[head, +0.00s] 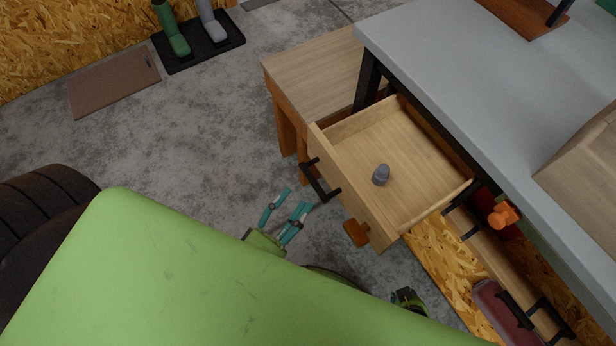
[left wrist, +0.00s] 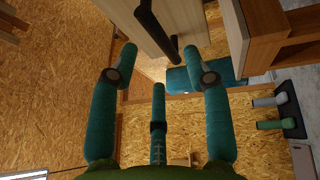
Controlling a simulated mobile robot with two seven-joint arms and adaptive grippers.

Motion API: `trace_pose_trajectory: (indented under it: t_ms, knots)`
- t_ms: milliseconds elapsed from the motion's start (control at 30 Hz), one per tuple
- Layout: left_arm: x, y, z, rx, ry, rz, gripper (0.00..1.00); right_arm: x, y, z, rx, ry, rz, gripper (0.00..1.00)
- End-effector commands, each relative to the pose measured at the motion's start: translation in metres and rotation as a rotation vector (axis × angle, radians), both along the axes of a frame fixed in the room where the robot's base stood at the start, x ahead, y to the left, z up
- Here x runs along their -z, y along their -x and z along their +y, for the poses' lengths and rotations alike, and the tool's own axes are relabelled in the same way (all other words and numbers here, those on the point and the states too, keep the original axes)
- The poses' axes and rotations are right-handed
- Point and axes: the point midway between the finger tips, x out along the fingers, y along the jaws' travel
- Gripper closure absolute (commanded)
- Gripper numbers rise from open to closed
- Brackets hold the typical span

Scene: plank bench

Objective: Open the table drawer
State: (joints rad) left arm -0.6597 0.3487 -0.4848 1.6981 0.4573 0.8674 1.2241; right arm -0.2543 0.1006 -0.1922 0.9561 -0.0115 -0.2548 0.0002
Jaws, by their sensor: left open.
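The table drawer (head: 407,158) is pulled out from under the grey-topped table (head: 440,50), its light wood inside showing. A small grey object (head: 381,175) stands in it. Its black bar handle (head: 318,182) is on the drawer front; in the left wrist view a dark handle (left wrist: 158,30) shows just past my fingertips. My left gripper (head: 297,200) is open, with teal fingers just left of and below the handle in the head view. It looks empty and apart from the handle. My right gripper's fingers do not show.
A wooden side table (head: 315,75) stands left of the drawer. More black handles (head: 520,310) and an orange object (head: 503,214) are at the right. A tray with boots (head: 195,45) and a brown mat (head: 113,84) lie on the floor.

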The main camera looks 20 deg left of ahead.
Motion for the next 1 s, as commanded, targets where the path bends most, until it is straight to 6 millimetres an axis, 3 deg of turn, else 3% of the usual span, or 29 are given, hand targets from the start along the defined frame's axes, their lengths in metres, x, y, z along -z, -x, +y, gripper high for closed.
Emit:
trace_pose_trajectory:
  t_ms: [100,300,1000]
  knots:
    - [0.005,0.023,0.005,0.001,-0.001,0.003,0.51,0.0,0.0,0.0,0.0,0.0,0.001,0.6]
    - [0.008,0.046,0.01,0.001,0.0,0.001,0.51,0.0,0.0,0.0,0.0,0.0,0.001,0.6]
    - [0.015,0.047,0.011,0.003,-0.032,0.007,0.51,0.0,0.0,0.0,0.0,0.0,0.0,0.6]
